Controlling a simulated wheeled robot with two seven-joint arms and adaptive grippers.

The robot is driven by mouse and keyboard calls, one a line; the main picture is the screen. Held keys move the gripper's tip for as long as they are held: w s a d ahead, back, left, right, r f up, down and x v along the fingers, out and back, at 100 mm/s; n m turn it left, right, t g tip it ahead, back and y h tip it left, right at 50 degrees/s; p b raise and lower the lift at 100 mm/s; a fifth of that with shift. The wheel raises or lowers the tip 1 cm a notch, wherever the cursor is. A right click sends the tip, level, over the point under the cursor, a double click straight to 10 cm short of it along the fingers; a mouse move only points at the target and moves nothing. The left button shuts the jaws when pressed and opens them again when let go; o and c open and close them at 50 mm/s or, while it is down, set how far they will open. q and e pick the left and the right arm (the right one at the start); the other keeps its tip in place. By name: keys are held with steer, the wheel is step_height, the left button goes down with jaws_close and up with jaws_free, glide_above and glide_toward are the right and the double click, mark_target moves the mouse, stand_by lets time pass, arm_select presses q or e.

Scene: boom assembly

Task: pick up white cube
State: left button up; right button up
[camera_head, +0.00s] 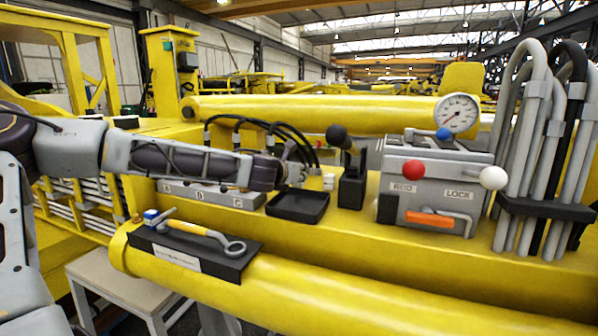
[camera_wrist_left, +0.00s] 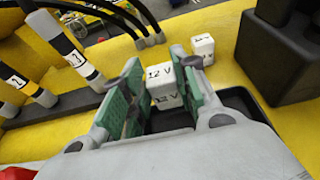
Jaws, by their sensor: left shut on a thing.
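A white cube (camera_wrist_left: 163,84) marked "12 V" sits between the green-padded fingers of my left gripper (camera_wrist_left: 158,92) in the left wrist view. The fingers are shut on its sides. In the head view my left gripper (camera_head: 296,172) is beside the black tray's back edge, and I cannot make out the held cube there. A second white cube (camera_wrist_left: 203,49) with a dark label stands on the yellow surface just beyond; it also shows in the head view (camera_head: 329,182). My right gripper is not in view.
The black tray (camera_head: 298,217) lies just below the left gripper. A black lever block (camera_head: 352,190) stands right of the second cube. The grey control box (camera_head: 436,180) and upright pipes (camera_head: 525,150) stand farther right. Black hoses (camera_head: 262,127) arch behind the gripper.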

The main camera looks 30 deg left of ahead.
arm_select(q)
steer(key=shift+s+d+b, duration=0.15)
steer(key=shift+s+d, duration=0.15)
steer(key=shift+s, duration=1.05)
steer(key=shift+s+d+b, duration=0.1)
steer(key=shift+s+d, duration=0.25)
steer(key=shift+s, duration=1)
steer(key=shift+s+d+b, duration=0.15)
steer(key=shift+s+d, duration=0.15)
steer(key=shift+s, duration=1.05)
steer(key=shift+r, duration=0.15)
